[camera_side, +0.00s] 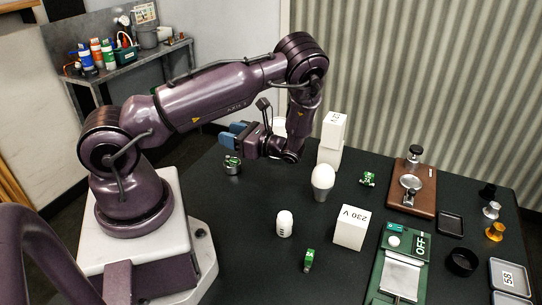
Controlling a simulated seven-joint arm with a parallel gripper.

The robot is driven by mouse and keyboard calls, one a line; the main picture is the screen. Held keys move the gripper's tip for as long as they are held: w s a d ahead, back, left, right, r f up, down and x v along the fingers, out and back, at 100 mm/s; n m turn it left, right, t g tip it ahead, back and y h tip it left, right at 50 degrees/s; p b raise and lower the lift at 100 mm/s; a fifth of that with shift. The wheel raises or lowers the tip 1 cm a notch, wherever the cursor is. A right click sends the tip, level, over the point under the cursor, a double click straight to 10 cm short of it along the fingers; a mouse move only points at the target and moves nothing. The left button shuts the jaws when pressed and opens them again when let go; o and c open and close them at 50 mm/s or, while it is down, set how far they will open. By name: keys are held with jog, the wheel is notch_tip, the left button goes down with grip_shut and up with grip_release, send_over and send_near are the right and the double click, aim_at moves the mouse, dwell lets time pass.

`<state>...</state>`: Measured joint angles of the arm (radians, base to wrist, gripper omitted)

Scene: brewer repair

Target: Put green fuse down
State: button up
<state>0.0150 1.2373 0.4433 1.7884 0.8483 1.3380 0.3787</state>
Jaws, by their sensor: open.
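My gripper (232,138), with blue fingers, is open at the left part of the black table, pointing left. A small dark and green round item (232,165) stands just below its fingertips; I cannot tell whether they touch. A small green part (309,260) stands near the front middle of the table. Another small green part (367,179) lies right of the white bulb (323,180). I cannot tell which of these green items is the fuse. Nothing is visibly held in the gripper.
The table between gripper and cylinder is clear.

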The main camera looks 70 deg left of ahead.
jog(key=w+d+r+n+t+h, duration=0.1)
jog(key=d+r+n+t+h, duration=0.35)
jog(key=d, duration=0.35)
jog(key=d+r+n+t+h, duration=0.35)
jog(key=d+h, duration=0.25)
jog(key=d, duration=0.2)
jog(key=s+d+r+t+h, duration=0.1)
jog(key=d+r+t, duration=0.3)
jog(key=r, duration=0.4)
jog(key=s+d+r+n+t+h, duration=0.1)
jog(key=s+d+r+t, duration=0.2)
jog(key=r, duration=0.6)
jog(key=d+t, duration=0.2)
jog(key=t, duration=0.1)
jog(key=shift+d+r, duration=0.2)
jog(key=shift+d, duration=0.1)
